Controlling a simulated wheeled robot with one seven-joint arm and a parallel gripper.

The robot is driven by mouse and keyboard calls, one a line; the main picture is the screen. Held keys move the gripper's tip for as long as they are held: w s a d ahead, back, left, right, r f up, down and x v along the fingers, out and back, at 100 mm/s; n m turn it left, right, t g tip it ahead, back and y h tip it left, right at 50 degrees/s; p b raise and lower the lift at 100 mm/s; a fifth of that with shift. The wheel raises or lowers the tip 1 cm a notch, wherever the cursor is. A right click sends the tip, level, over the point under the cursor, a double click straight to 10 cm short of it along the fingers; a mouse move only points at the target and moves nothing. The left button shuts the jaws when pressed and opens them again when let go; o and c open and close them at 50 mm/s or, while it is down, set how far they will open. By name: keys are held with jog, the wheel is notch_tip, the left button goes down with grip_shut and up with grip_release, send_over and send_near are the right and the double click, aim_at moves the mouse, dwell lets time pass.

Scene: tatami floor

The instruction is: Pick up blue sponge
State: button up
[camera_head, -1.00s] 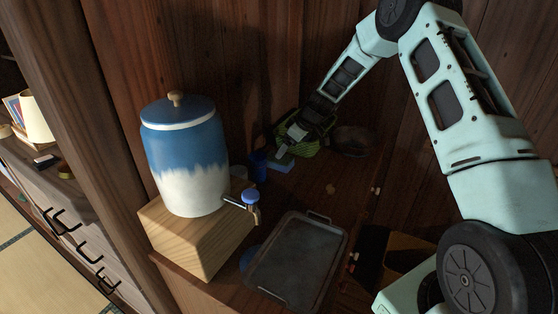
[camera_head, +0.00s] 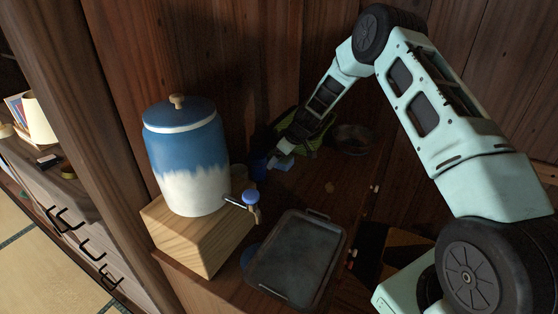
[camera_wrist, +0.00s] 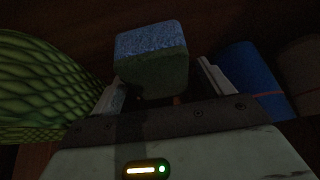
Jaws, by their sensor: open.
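The blue sponge (camera_head: 284,163) lies on the dark wooden surface at the back, beside a blue cup. In the wrist view the sponge (camera_wrist: 151,58) has a blue face and a darker greenish side. My gripper (camera_wrist: 160,88) is open, with one finger to the left of the sponge and one to the right. The sponge is between or just beyond the fingertips; the exact depth is hard to tell. In the head view my gripper (camera_head: 289,146) is right at the sponge and partly hides the area behind it.
A green textured object (camera_wrist: 45,85) is close on the left, and a blue cup (camera_wrist: 250,78) is close on the right. A dark bowl (camera_head: 352,139) sits to the right. A blue and white dispenser (camera_head: 190,160) and a metal tray (camera_head: 297,258) stand nearer.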

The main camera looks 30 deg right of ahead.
jog(key=shift+f+b, duration=0.2)
jog(key=shift+b, duration=0.15)
jog(key=c, duration=1.1)
jog(key=shift+r, duration=0.1)
jog(key=shift+r+p, duration=0.35)
jog(key=shift+r, duration=0.15)
notch_tip(320, 180, up, 9)
jog(key=shift+r+b, duration=0.15)
jog(key=shift+b, duration=0.5)
jog(key=shift+o, duration=0.5)
